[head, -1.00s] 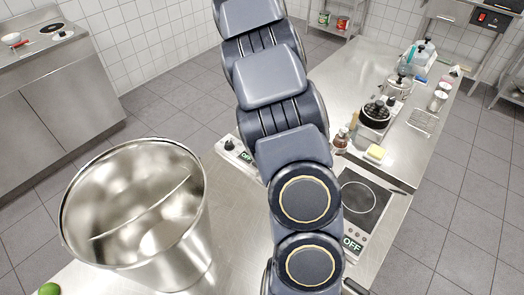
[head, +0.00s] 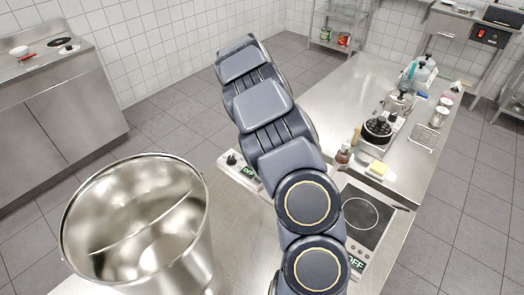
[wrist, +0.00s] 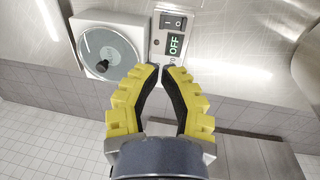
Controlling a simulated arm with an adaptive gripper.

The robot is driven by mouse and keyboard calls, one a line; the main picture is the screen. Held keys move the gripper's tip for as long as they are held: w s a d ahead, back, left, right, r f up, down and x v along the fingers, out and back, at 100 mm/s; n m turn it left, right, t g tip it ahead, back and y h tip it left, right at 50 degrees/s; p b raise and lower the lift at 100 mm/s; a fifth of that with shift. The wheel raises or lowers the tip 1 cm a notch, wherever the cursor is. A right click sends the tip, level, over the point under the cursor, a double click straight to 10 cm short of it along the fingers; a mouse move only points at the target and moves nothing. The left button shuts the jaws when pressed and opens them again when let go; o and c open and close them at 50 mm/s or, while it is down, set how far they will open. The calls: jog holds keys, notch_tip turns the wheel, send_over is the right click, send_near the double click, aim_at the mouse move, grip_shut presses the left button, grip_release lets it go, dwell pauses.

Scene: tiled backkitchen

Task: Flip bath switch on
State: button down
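In the wrist view a small rocker switch (wrist: 173,22) sits on a light panel (wrist: 157,40), above a lit display reading OFF (wrist: 174,44). My gripper (wrist: 162,68) has yellow fingers with dark pads. Its tips are close together with a narrow gap, nothing between them, just below the display. I cannot tell whether they touch the panel. In the head view an OFF panel with a black knob (head: 231,160) shows left of my arm. My gripper is hidden there.
A large steel pot (head: 150,270) stands left of my arm. A hob (head: 365,215) with its own OFF display (head: 357,263) is at the right. A bottle (head: 343,155), a yellow sponge (head: 377,168) and a black pan (head: 377,130) stand farther back.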

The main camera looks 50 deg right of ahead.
jog(key=f, duration=0.4)
jog(key=d+f, duration=0.1)
jog(key=f, duration=0.7)
jog(key=shift+d+f, duration=0.35)
jog(key=shift+d, duration=0.05)
jog(key=shift+d+f+y, duration=0.1)
jog(key=shift+f+y, duration=0.35)
jog(key=shift+y, duration=0.15)
jog(key=shift+d+r, duration=0.1)
jog(key=shift+r, duration=0.1)
jog(key=shift+r, duration=0.75)
jog(key=shift+w, duration=0.1)
